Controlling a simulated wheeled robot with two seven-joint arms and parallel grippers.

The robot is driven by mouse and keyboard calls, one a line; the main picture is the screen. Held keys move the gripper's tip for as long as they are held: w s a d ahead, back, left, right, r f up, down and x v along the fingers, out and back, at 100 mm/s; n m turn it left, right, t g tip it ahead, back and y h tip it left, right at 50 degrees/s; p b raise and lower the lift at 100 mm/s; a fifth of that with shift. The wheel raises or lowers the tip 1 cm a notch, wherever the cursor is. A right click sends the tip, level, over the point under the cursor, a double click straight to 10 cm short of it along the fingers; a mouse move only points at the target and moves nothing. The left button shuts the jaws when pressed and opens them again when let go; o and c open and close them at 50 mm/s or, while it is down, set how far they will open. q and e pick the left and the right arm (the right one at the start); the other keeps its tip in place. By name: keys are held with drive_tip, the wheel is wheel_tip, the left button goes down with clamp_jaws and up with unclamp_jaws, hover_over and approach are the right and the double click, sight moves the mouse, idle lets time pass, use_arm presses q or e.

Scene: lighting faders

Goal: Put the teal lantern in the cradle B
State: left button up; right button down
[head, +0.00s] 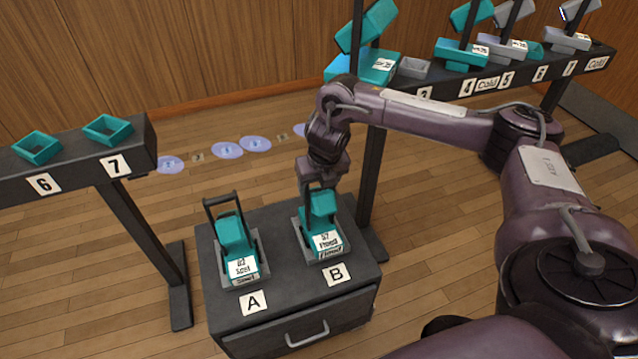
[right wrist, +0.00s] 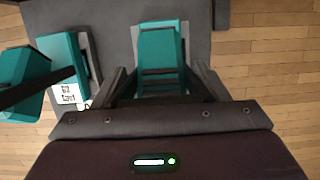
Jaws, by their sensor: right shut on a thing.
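A teal lantern (head: 321,211) with a white label stands at cradle B (head: 298,233), a grey holder on the cabinet above the label B. Its lower part appears to sit within the cradle's rim; whether it is fully down I cannot tell. My right gripper (head: 319,186) comes from above and is shut on its upper part, which hides the handle. In the right wrist view the lantern (right wrist: 160,52) lies between the two fingers (right wrist: 160,86). Another teal lantern (head: 233,238) with its handle up sits in cradle A (head: 264,262). My left gripper is out of view.
The dark cabinet (head: 290,318) has a drawer handle in front. A rail at left carries empty teal cradles (head: 108,129) above 6 and 7. A rail at right (head: 455,85) holds several teal and grey lamps near my right arm. Round light spots (head: 227,150) lie on the floor behind.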

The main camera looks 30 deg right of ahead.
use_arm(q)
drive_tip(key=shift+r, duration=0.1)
use_arm(e)
drive_tip(key=shift+c, duration=1.2)
unclamp_jaws()
drive_tip(key=shift+r, duration=0.1)
drive_tip(key=shift+s+r, duration=0.1)
drive_tip(key=shift+r, duration=0.2)
drive_tip(key=p+v, duration=0.1)
drive_tip(key=v, duration=0.4)
use_arm(q)
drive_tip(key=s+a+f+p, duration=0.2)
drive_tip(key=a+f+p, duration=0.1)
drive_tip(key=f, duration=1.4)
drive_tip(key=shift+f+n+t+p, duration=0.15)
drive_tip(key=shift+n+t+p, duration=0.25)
drive_tip(key=shift+p, duration=0.45)
use_arm(e)
drive_tip(key=v, duration=0.6)
drive_tip(key=shift+a, duration=0.15)
